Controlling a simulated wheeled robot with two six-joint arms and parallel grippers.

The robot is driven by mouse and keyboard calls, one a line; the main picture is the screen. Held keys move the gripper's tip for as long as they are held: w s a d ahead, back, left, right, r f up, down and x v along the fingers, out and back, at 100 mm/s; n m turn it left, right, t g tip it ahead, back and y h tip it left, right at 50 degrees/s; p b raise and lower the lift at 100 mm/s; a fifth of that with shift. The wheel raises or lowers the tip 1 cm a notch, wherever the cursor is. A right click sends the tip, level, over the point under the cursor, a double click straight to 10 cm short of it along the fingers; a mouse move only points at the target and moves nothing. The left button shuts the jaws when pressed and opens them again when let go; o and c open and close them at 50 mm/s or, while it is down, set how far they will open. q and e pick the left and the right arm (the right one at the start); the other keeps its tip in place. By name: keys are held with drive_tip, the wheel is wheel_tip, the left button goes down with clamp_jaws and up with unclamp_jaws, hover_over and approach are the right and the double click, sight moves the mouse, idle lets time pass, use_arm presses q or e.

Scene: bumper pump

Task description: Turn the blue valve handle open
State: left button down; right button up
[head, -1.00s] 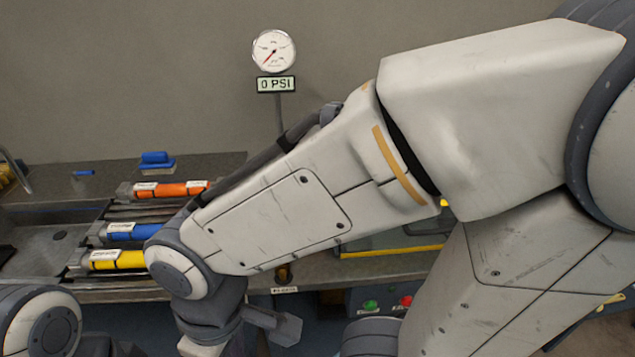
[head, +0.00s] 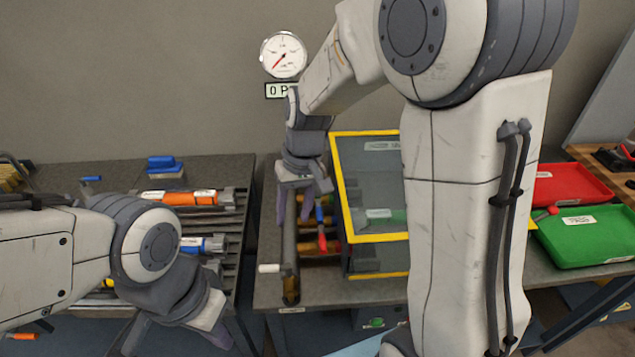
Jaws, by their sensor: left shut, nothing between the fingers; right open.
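A short blue handle (head: 319,214) shows beside the upright pipe, just right of my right gripper; I take it for the valve handle, but its mounting is too small to make out. A red piece sits just below it. My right gripper (head: 294,212) points down over the bench at the pipe's upper part, open, with its two fingers apart. I cannot tell whether it touches the pipe or the handle. My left gripper (head: 207,325) is low at the left, pointing down, shut and empty, partly hidden by its own wrist.
The round gauge (head: 283,55) has its display partly covered by my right arm. A yellow-framed clear box (head: 368,237) stands right of the pipe. Orange (head: 190,198) and blue cylinders lie left. Red (head: 570,186) and green (head: 590,238) trays are at the right.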

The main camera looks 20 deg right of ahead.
sight(320, 215)
drive_tip(key=w+d+m+p, duration=0.35)
drive_tip(key=w+d, duration=0.35)
drive_tip(key=d, duration=0.4)
use_arm(q)
wheel_tip(320, 215, up, 6)
drive_tip(key=p, duration=0.1)
use_arm(e)
drive_tip(key=f, duration=0.3)
drive_tip(key=a+f, duration=0.1)
drive_tip(key=f, duration=0.3)
drive_tip(key=a+f, duration=0.1)
drive_tip(key=f, duration=0.2)
drive_tip(key=shift+w+f, duration=0.25)
drive_tip(key=shift+w, duration=0.1)
clamp_jaws()
